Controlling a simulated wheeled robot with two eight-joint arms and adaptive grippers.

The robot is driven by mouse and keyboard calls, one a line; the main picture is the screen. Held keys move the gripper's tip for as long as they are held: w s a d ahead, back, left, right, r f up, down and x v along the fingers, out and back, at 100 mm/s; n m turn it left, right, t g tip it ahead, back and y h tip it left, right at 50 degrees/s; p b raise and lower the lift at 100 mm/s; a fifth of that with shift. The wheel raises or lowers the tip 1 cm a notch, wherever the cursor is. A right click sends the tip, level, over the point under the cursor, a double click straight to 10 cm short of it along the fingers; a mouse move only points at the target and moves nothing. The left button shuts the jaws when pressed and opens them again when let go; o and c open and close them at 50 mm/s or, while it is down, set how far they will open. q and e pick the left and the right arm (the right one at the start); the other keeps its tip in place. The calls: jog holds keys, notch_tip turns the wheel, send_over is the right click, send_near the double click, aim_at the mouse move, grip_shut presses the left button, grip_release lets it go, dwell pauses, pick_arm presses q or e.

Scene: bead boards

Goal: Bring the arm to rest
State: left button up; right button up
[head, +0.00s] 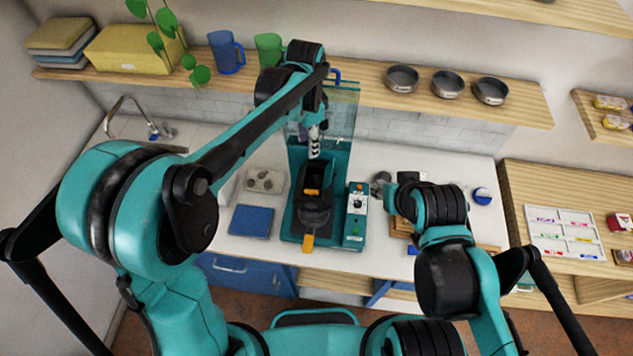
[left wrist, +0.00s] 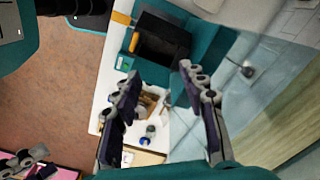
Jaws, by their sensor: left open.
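My left gripper (head: 314,140) hangs at the end of the raised left arm, above a teal machine (head: 291,225) with a black middle and an orange handle. In the left wrist view the two fingers of the left gripper (left wrist: 158,72) stand apart with nothing between them. The machine (left wrist: 180,20) shows beyond them at the top. My right arm (head: 440,205) is folded at the right of the counter; its gripper does not show clearly in the head view. Grey finger-like links, perhaps my right gripper (left wrist: 22,160), show at the lower left of the wrist view.
A clear panel (head: 340,115) stands behind the machine. A shelf (head: 530,105) with mugs, bowls and a plant runs above the counter. A blue mat (head: 251,222) and a grey tray (head: 265,180) lie left of the machine. A sorting tray (head: 562,222) sits on the right-hand table.

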pick_arm(q)
notch_tip(320, 180, up, 2)
jog(key=shift+r, duration=0.2)
dwell(0.3)
jog(key=s+a+f+n+t+b, duration=0.2)
jog(key=s+a+f+n+b, duration=0.2)
jog(key=f+b, duration=0.6)
jog(key=s+a+f+n+t+b, duration=0.2)
jog(key=s+a+f+n+b, duration=0.2)
jog(key=s+a+f+b, duration=0.3)
jog(key=s+a+f+n+t+b, duration=0.3)
jog(key=s+a+f+n+b, duration=0.2)
jog(key=f+b, duration=0.9)
jog(key=shift+s+a+b, duration=0.4)
jog(key=shift+a, duration=0.65)
jog(key=shift+f, duration=0.1)
